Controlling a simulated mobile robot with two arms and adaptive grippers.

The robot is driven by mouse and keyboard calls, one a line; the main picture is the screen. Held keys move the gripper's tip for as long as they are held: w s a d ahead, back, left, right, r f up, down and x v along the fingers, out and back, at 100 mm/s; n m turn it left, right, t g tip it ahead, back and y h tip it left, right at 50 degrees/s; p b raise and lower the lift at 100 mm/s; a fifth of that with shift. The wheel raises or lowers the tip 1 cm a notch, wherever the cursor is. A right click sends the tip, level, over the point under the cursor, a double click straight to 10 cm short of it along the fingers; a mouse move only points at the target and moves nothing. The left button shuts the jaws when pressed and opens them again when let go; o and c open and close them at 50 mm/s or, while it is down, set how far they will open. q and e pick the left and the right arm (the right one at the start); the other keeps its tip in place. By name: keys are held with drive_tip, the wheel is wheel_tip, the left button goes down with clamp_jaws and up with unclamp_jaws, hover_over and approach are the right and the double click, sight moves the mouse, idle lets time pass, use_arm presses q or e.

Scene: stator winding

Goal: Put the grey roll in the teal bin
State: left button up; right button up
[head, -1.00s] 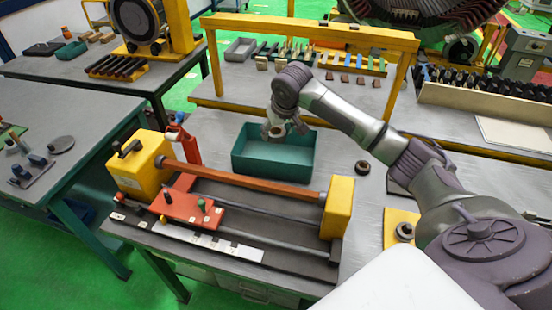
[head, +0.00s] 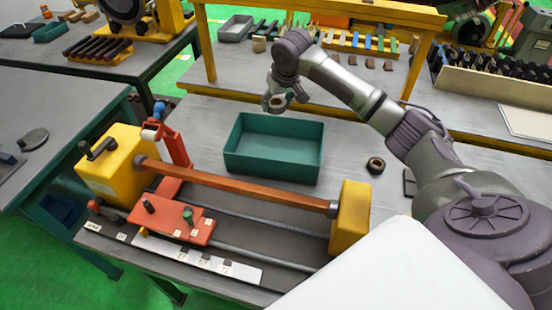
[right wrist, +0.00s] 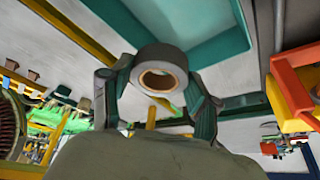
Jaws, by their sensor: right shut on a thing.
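The teal bin (head: 272,169) stands on the grey table behind the winding machine. It is an open box and its floor looks empty. My right gripper (head: 277,103) is at the bin's far rim in the head view, apparently above it. It is shut on the grey roll (head: 276,101), a short grey ring with a brown core. In the right wrist view the roll (right wrist: 160,62) sits between the two fingers, with the bin (right wrist: 208,44) beyond it. My left gripper is not in view.
The winding machine with an orange bar (head: 235,187) and yellow end blocks (head: 349,218) stands in front of the bin. A dark ring (head: 376,165) lies on the table right of the bin. A yellow frame (head: 330,12) stands behind.

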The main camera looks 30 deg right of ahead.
wheel_tip(320, 180, down, 4)
drive_tip(key=b, duration=0.7)
hover_over(276, 155)
drive_tip(key=s, duration=0.1)
wheel_tip(276, 155, down, 7)
drive_tip(key=f, duration=0.4)
drive_tip(key=f+p, duration=0.1)
drive_tip(key=f, duration=0.3)
drive_tip(key=shift+s+a+f, duration=0.1)
drive_tip(key=shift+a+f, duration=0.1)
drive_tip(key=shift+f, duration=0.05)
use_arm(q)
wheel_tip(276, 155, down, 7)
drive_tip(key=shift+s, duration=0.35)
use_arm(e)
drive_tip(key=shift+f, duration=0.55)
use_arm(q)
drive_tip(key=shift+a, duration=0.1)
use_arm(e)
drive_tip(key=o, duration=1.3)
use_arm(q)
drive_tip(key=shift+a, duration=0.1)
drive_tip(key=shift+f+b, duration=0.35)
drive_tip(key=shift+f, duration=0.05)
use_arm(e)
drive_tip(key=v, duration=1.2)
drive_tip(key=shift+r, duration=0.1)
